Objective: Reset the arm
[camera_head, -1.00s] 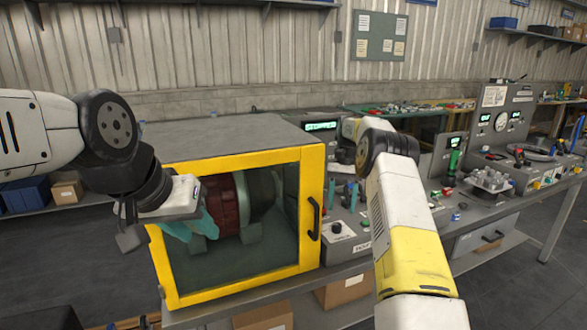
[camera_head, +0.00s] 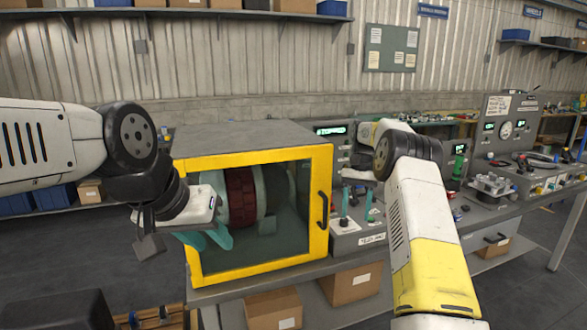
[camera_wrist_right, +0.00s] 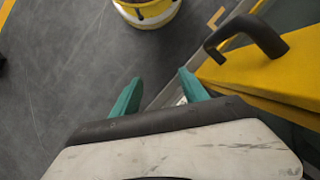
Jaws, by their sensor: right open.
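My left gripper (camera_head: 205,238) hangs in front of the left part of the glass door of a yellow-framed cabinet (camera_head: 262,269). Its two teal fingers point down, with a gap between them and nothing visible in it. My right arm reaches over the bench at the cabinet's right side. My right gripper (camera_head: 356,203) is just right of the black door handle (camera_head: 322,210). The right wrist view shows its teal fingers (camera_wrist_right: 157,92) spread and empty. There the handle (camera_wrist_right: 250,35) is to the right, apart from the fingers.
A dark red and grey round part (camera_head: 242,198) sits behind the glass. The bench to the right holds control panels (camera_head: 507,128) and small parts. Cardboard boxes (camera_head: 274,310) are below the cabinet. Open floor shows at left.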

